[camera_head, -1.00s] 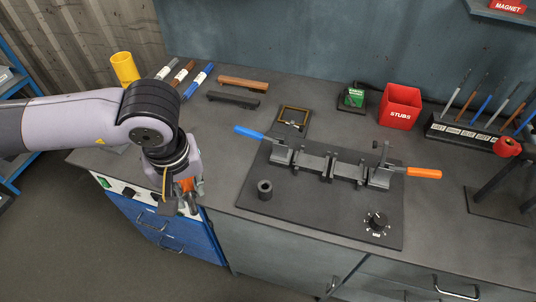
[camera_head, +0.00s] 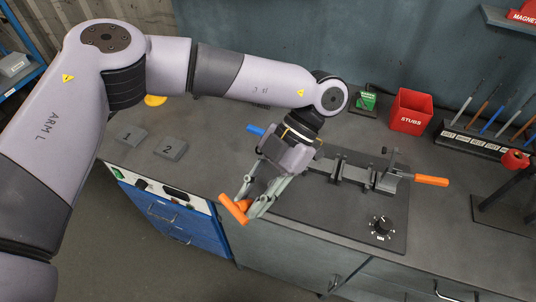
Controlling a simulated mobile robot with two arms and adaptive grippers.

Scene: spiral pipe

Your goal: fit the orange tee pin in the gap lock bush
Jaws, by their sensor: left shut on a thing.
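My left gripper (camera_head: 253,203) is shut on the orange tee pin (camera_head: 234,209), whose crossbar sticks out to the left of the fingertips. The gripper and pin are over the front left part of the dark base plate (camera_head: 340,225), near the bench's front edge. The short dark round bush that stood on this plate's left part is now hidden behind the gripper. I cannot tell how high the pin is above the plate. My right gripper is not in view.
A clamp fixture (camera_head: 350,172) on the plate has a blue handle (camera_head: 255,130) and an orange handle (camera_head: 431,180). A dial (camera_head: 382,226) sits front right. A red STUBS bin (camera_head: 411,110) stands behind. Grey blocks marked 1 (camera_head: 130,135) and 2 (camera_head: 169,147) lie left.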

